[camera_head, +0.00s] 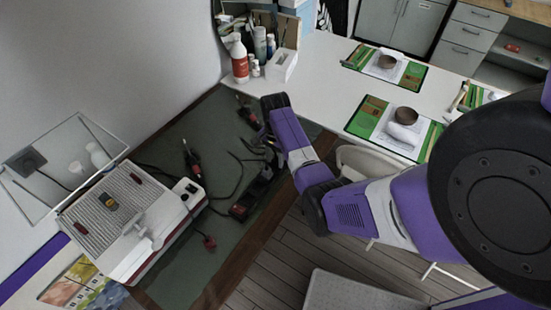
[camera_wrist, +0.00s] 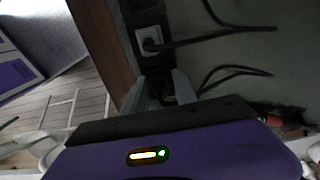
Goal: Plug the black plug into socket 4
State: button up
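The black power strip (camera_head: 252,193) lies along the right side of the green mat. In the wrist view the strip (camera_wrist: 138,14) runs up from just ahead of my fingers, and a light grey plug (camera_wrist: 151,38) with a black cable sits in it. My gripper (camera_wrist: 161,88) is above the strip's near end. Its two grey fingers are close together with a dark thing between them, which looks like the black plug (camera_wrist: 165,90); black cable shows just right of the fingers. The plug is mostly hidden, and contact with a socket cannot be told. Socket numbers are unreadable.
Black cables (camera_wrist: 235,72) loop over the mat beside the strip. Red-and-black tools (camera_head: 193,160) lie on the mat. A white device (camera_head: 130,220) with an open clear lid stands left. Bottles (camera_head: 239,60) stand at the back. The wooden edge (camera_wrist: 102,50) borders the strip.

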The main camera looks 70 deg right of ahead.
jog(key=o, duration=0.4)
jog(key=shift+c, duration=0.2)
jog(key=shift+r, duration=0.1)
notch_tip(320, 180, up, 8)
jog(key=shift+f+b, duration=0.15)
jog(key=shift+b, duration=0.2)
